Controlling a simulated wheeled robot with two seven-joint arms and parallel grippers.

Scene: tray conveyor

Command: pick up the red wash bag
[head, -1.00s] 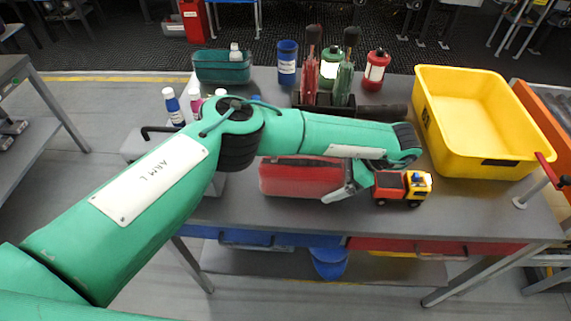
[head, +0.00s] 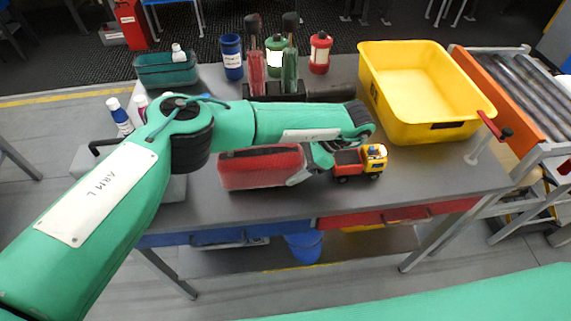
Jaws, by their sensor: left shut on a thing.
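The red wash bag (head: 258,169) is a boxy red bag near the front of the grey table in the head view. My left gripper (head: 312,166) is at its right end and is shut on it; my forearm passes just behind the bag, and the fingertips are partly hidden. The bag sits slightly tilted in the picture, and I cannot tell whether its underside touches the table. My right gripper is not in view.
A toy truck (head: 350,166) stands just right of my left gripper. A yellow bin (head: 430,128) is at the right, beside a roller conveyor (head: 525,85). Bottles, a teal tub (head: 165,72) and a tool holder with two tools stand behind.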

